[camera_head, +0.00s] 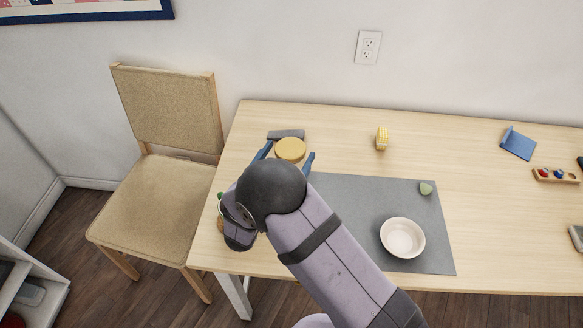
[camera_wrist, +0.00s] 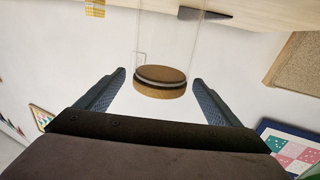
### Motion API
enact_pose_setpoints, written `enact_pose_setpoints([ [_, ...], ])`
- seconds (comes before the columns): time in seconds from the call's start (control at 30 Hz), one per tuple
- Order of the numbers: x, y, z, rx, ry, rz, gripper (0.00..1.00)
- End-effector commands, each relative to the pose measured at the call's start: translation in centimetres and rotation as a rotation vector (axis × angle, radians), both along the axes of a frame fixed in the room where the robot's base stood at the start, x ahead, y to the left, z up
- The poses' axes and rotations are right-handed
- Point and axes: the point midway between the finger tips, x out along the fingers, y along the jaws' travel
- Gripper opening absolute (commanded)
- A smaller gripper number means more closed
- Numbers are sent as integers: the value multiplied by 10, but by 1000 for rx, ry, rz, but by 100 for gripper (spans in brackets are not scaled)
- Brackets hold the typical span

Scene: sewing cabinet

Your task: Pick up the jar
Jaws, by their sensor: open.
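The jar (camera_head: 290,149) stands near the left end of the table, with its round tan lid showing in the head view. In the wrist view the picture is upside down, and the jar's lid (camera_wrist: 160,83) shows with a clear body reaching up toward the tabletop. My gripper (camera_head: 289,156) is open, with one blue finger on each side of the lid. In the wrist view the two fingers of my gripper (camera_wrist: 159,79) flank the lid with a gap on both sides. My arm hides the near side of the jar in the head view.
A grey object (camera_head: 287,134) lies just behind the jar. A grey mat (camera_head: 350,202) holds a white bowl (camera_head: 402,238) and a small green piece (camera_head: 426,188). A yellow item (camera_head: 382,139) stands farther back. A chair (camera_head: 160,200) is left of the table.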

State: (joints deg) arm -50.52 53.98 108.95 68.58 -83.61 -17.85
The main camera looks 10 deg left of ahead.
Motion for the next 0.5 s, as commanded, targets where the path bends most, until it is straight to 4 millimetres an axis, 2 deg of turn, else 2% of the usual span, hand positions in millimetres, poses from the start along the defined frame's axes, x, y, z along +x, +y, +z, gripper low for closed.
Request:
enact_pose_setpoints([
  [0.23, 9, -4, 1, 0, 0, -3, 87],
  [0.5, 44, -15, 1, 0, 0, -3, 87],
])
